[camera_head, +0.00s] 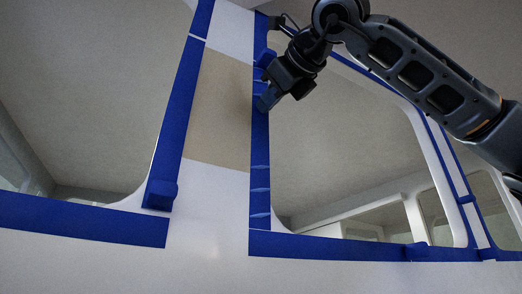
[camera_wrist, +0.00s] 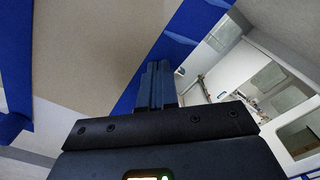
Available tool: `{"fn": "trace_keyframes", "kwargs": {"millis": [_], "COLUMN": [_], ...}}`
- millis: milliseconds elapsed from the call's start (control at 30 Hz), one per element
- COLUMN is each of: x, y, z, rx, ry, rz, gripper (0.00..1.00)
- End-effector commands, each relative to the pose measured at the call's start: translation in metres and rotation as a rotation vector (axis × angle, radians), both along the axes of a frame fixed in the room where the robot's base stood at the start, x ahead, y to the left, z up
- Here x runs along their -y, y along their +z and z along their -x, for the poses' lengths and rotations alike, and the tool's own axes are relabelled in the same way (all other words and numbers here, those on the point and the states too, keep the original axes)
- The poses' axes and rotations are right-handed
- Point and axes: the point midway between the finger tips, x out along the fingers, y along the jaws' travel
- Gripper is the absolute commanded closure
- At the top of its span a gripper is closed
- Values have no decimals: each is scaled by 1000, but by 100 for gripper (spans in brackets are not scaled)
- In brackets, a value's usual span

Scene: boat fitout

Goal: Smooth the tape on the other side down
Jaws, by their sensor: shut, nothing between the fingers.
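A vertical strip of blue tape (camera_head: 260,180) runs along the left edge of the right window. It shows several pale crosswise lines, which look like creases or lifted spots. Another blue tape strip (camera_head: 183,100) runs along the right edge of the left window. My gripper (camera_head: 265,103) is at the upper part of the right strip, with its fingers together and empty. In the wrist view the closed fingers (camera_wrist: 158,75) point at a blue tape band (camera_wrist: 187,38). I cannot tell whether they touch it.
A tan panel (camera_head: 217,110) lies between the two strips. Blue tape also runs below the left window (camera_head: 85,222) and below the right window (camera_head: 330,246). Small blue blocks sit on the tape at the left corner (camera_head: 160,194) and lower right (camera_head: 416,252). The white wall below is clear.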

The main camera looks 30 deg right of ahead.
Motion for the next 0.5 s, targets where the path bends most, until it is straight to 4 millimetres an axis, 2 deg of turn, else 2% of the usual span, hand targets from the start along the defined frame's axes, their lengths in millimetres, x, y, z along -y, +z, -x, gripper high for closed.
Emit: {"fn": "trace_keyframes", "kwargs": {"millis": [33,300,500], "x": [0,0,0], "y": [-8,-27,-27], "z": [0,-2,-2], "rx": [-1,-1,0], "ry": [-1,-1,0], "rz": [0,0,0], "gripper": [100,100,100]}}
